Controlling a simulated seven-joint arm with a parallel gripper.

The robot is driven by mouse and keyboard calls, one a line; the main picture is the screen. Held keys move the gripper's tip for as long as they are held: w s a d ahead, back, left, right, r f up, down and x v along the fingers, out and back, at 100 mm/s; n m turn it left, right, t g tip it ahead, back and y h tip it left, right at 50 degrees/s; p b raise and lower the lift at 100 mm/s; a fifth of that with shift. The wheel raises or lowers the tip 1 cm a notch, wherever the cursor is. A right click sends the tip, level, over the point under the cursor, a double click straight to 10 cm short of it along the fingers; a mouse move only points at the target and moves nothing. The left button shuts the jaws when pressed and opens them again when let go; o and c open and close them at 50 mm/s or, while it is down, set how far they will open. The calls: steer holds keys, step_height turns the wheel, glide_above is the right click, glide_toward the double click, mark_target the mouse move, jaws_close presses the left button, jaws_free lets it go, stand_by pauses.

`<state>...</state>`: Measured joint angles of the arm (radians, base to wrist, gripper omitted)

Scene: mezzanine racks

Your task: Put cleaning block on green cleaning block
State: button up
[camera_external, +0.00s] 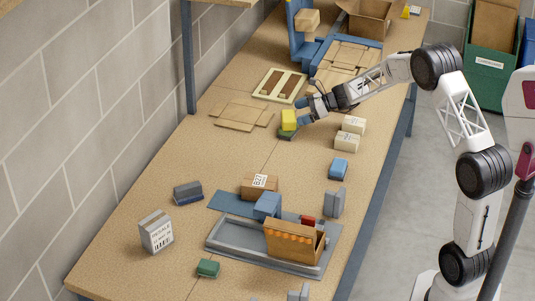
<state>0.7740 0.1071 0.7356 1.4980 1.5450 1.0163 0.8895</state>
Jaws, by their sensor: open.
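A yellow block (289,116) sits on top of a dark green block (287,134), in the upper middle of the table. I take the yellow one for the cleaning block and the one beneath for the green cleaning block. My gripper (302,113) is open, just right of the yellow block and very close to it. I cannot tell whether a finger still touches it. Another small green block (208,268) lies alone near the front of the table.
Cream boxes (350,125) and a blue block (339,169) stand right of the gripper. Flat cardboard (241,116) lies left, a framed panel (280,85) behind. A grey tray (225,243) with a brown box (292,241) is in front. The table's middle is clear.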

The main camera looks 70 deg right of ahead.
steer(key=v, duration=0.6)
stand_by(0.6)
steer(key=s+a+r+n+g, duration=0.3)
steer(key=a+r+n, duration=0.15)
steer(key=a, duration=0.75)
steer(key=s+a+r+n+g+y, duration=0.1)
steer(key=s+a+r+n+g, duration=0.25)
steer(key=a, duration=0.75)
steer(key=s+a+r+n+g, duration=0.1)
steer(key=s+a+r+n, duration=0.35)
steer(key=a, duration=0.75)
steer(key=s+a+r+n+g+h, duration=0.2)
steer(key=s+a+n+g+h, duration=0.1)
steer(key=s+a+n, duration=0.75)
steer(key=s+a+n+h, duration=0.1)
steer(key=s+a+n, duration=0.2)
steer(key=s, duration=0.5)
steer(key=s+a+n+h, duration=0.2)
steer(key=s+n, duration=0.3)
steer(key=s, duration=0.3)
steer(key=shift+s+a+f+h, duration=0.2)
steer(key=shift+a+f+h, duration=0.1)
steer(key=shift+a+f, duration=0.25)
